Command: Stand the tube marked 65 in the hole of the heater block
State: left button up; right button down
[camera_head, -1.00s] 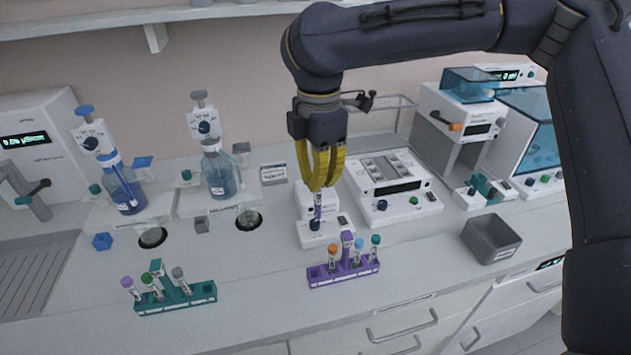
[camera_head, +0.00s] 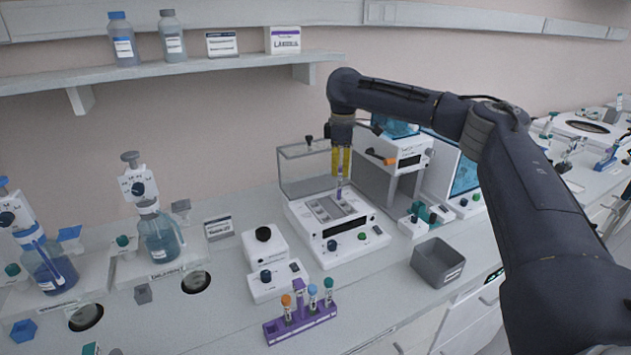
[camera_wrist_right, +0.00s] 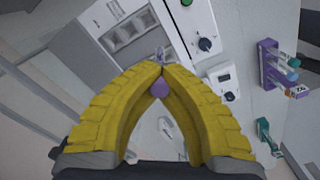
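My right gripper (camera_head: 341,163) is shut on a purple-capped tube (camera_head: 340,186), held upright by its upper part. In the right wrist view the purple cap (camera_wrist_right: 160,90) sits between the yellow fingers (camera_wrist_right: 161,72). The tube's mark is too small to read. The white heater unit (camera_head: 345,246), with a grey slotted block (camera_head: 322,208) on top, lies under the tube; it also shows in the wrist view (camera_wrist_right: 150,58). The tube's lower end appears at the block's far right part; I cannot tell whether it is in a hole. My left gripper is not in view.
The heater's clear lid (camera_head: 300,168) stands at its back. A small white device with a black top (camera_head: 263,235) is at its left. A purple rack (camera_head: 290,331) holds orange-, blue- and teal-capped tubes in front. A grey bin (camera_head: 438,262) stands at the right.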

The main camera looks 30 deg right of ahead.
jog(key=d+f, duration=0.4)
jog(key=shift+d+m, duration=0.3)
jog(key=shift+m, duration=0.1)
dwell(0.5)
jog(key=shift+w+f, duration=0.1)
jog(key=shift+f, duration=1.75)
dwell(1.9)
jog(key=c, duration=1.5)
grip_release()
notch_tip(320, 180, up, 12)
jog(key=shift+r, duration=0.1)
